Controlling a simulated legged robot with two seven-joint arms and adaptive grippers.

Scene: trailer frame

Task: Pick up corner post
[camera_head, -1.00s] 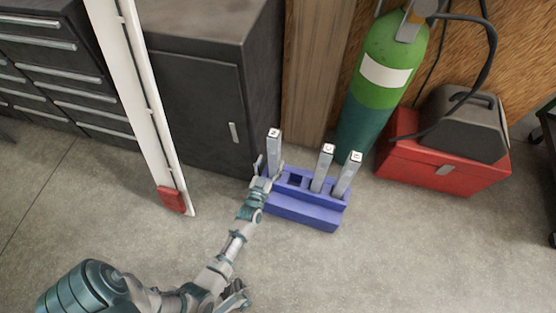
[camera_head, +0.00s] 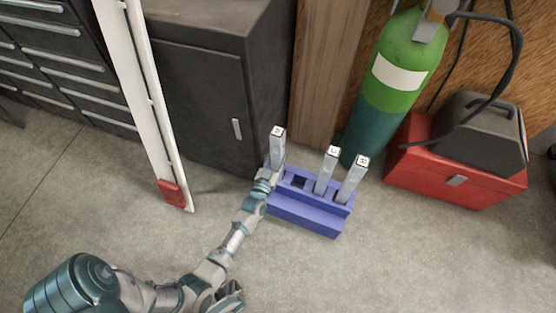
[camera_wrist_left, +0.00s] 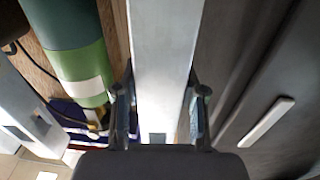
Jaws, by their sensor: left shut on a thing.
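A blue holder block (camera_head: 305,212) stands on the floor with several square sockets, one of them empty. Three grey metal posts with marked white tops stand in it: the left post (camera_head: 278,146), the middle post (camera_head: 327,170) and the right post (camera_head: 353,180). My left gripper (camera_head: 272,174) is shut on the left post, low down near the holder. In the left wrist view, the fingers (camera_wrist_left: 162,100) lie on both sides of the pale post (camera_wrist_left: 166,50). The post's lower end is hidden by the gripper.
A dark cabinet (camera_head: 195,95) stands close behind the left post. A green gas cylinder (camera_head: 385,90) and a red toolbox (camera_head: 450,175) are behind and right of the holder. A white upright frame beam (camera_head: 147,105) with a red end stands left. The floor in front is clear.

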